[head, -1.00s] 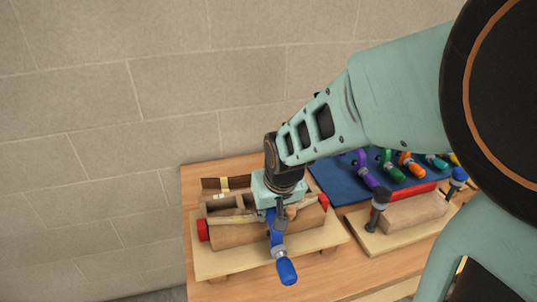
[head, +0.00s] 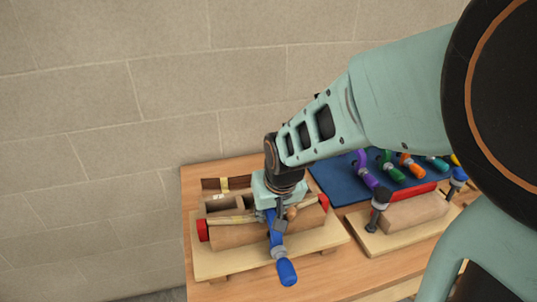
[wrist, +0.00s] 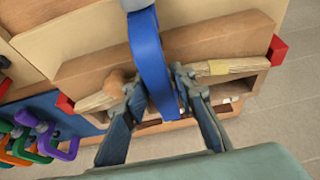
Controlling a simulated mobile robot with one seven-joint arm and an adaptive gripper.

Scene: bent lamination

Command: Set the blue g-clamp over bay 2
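The blue g-clamp (head: 277,243) stands over the front of the curved wooden form on the left, with its handle hanging forward and down. In the wrist view its blue frame (wrist: 152,60) runs between the two fingers of my gripper (wrist: 158,88). The fingers flank the frame and look slightly parted from it, so my gripper looks open around it. The form (head: 236,233) holds pale bent strips (wrist: 228,67) between red end blocks. My wrist hides the clamp's top, and I cannot read any bay marks.
A blue mat (head: 338,181) to the right holds purple, green, orange and other clamps. In front of it, a wooden block (head: 415,208) sits on a board with dark-handled and blue-topped clamps at its ends. A stone wall stands behind the table.

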